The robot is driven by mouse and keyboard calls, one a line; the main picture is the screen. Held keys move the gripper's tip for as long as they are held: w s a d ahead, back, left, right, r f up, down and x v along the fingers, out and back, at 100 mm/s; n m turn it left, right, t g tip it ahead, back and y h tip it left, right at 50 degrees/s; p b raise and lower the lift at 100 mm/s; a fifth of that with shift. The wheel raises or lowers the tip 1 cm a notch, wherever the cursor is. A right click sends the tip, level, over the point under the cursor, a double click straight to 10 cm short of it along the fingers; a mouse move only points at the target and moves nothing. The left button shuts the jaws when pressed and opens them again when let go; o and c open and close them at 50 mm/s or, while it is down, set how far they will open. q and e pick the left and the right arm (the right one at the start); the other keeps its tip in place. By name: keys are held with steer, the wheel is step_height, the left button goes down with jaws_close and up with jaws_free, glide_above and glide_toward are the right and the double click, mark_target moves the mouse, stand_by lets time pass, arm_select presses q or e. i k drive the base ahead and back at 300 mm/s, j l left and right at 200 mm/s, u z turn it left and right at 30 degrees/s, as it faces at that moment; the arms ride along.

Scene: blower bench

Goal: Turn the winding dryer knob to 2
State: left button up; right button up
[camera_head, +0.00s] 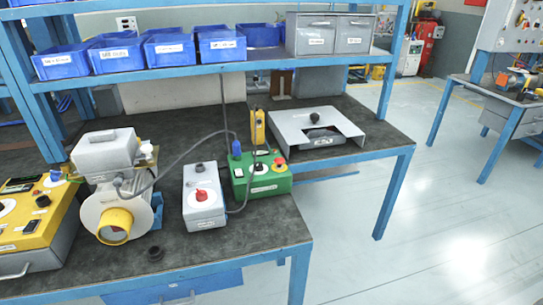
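No label that I can read says winding dryer, so I cannot tell for sure which knob is meant. A grey box (203,212) on the bench has a red knob (202,196) on its top and a dark knob behind it. The red knob's setting is too small to read. A yellow control box (40,222) at the far left has a dark knob (42,201), white dials and small displays. A green control box (262,183) has a red button (279,161) and a blue plug. Neither of my grippers is in view.
A blower (118,205) with a yellow outlet stands between the yellow and grey boxes. A cable loops to the green box. A grey panel (318,128) sits at back right. Blue bins (115,56) line the shelf above.

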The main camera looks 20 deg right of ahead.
mark_target(259, 167)
steer(key=i+l, duration=0.1)
steer(key=l, duration=0.25)
steer(key=i+l, duration=0.1)
steer(key=l, duration=0.3)
steer(key=i+l, duration=0.15)
steer(key=l, duration=0.2)
steer(key=i+l, duration=0.1)
steer(key=l, duration=0.25)
